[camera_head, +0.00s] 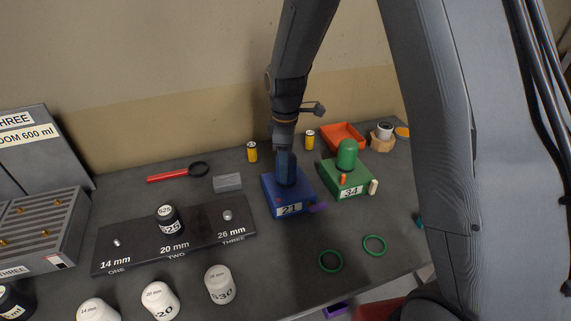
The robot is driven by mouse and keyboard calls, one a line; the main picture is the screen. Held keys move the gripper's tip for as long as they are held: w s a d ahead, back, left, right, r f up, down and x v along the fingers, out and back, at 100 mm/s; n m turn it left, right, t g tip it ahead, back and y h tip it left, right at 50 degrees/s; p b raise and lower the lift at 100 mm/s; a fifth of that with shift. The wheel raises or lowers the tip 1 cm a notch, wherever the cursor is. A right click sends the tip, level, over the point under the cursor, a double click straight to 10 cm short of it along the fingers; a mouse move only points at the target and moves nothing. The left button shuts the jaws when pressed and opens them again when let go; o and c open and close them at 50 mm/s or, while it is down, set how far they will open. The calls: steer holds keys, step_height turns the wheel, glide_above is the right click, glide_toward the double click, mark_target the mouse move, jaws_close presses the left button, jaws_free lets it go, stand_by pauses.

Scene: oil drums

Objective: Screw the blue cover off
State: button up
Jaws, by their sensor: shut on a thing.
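A blue block (297,200) labelled 21 stands on the dark table near the middle of the view. My gripper (286,170) points straight down over it, at the blue cover on its top. The gripper is shut on that blue cover, which is mostly hidden by the gripper, so its exact height above the block is hard to tell. A small purple piece (318,207) shows at the block's right front side.
A green block (345,185) labelled 34 with a green cover (347,154) stands close at right. Yellow cylinders (252,152) and an orange tray (343,136) are behind. A black rack (180,232) lies left; green rings (330,260) lie in front.

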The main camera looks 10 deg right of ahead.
steer(key=n, duration=0.4)
steer(key=shift+s+n, duration=0.1)
steer(key=shift+n, duration=1)
steer(key=n, duration=0.3)
steer(key=shift+r, duration=0.75)
